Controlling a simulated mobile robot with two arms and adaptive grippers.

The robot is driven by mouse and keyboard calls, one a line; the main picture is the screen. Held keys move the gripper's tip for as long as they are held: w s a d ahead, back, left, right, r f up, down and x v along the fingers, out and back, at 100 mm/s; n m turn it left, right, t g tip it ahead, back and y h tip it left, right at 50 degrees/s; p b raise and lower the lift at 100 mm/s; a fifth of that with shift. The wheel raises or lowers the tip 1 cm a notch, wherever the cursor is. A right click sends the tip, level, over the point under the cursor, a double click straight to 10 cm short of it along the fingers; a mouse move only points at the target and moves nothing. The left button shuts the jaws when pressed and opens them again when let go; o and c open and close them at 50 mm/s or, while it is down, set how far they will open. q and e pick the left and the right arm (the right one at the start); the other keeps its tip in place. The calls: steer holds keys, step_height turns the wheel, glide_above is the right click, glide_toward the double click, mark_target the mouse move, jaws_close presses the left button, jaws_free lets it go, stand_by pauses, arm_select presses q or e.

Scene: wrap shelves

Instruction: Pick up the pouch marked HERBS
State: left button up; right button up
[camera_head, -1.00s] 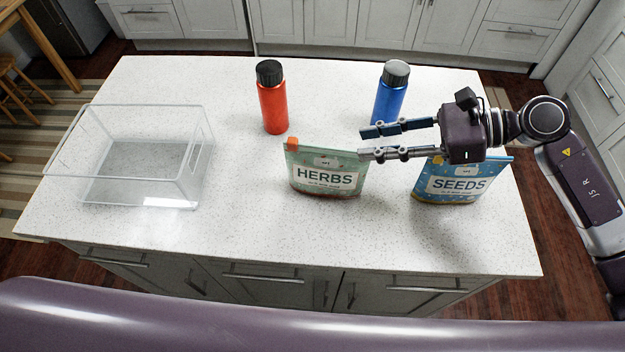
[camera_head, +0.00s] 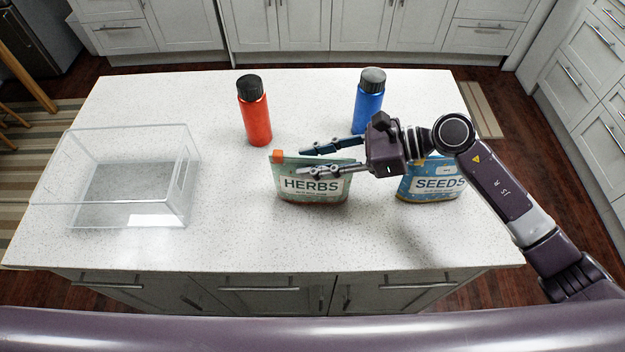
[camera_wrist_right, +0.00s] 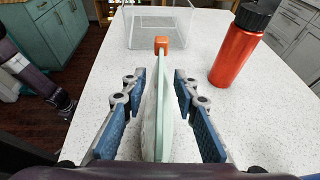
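The green HERBS pouch (camera_head: 311,190) stands upright on the white counter, with an orange tab at its top left corner. My right gripper (camera_head: 318,160) reaches in from the right, one finger on each side of the pouch's upper part. In the right wrist view the pouch (camera_wrist_right: 161,110) is edge-on between the blue finger pads of my right gripper (camera_wrist_right: 158,90). A gap shows on both sides, so the gripper is open. Part of my left arm shows at the left of the right wrist view; its gripper (camera_wrist_right: 66,104) is small and unclear there.
A blue SEEDS pouch (camera_head: 428,184) stands to the right, partly behind my right arm. A red bottle (camera_head: 255,118) and a blue bottle (camera_head: 367,108) stand farther back. A clear empty bin (camera_head: 125,215) is at the left. The counter (camera_head: 225,235) between bin and HERBS pouch is clear.

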jaws_close()
steer(key=shift+r, duration=0.15)
stand_by(0.4)
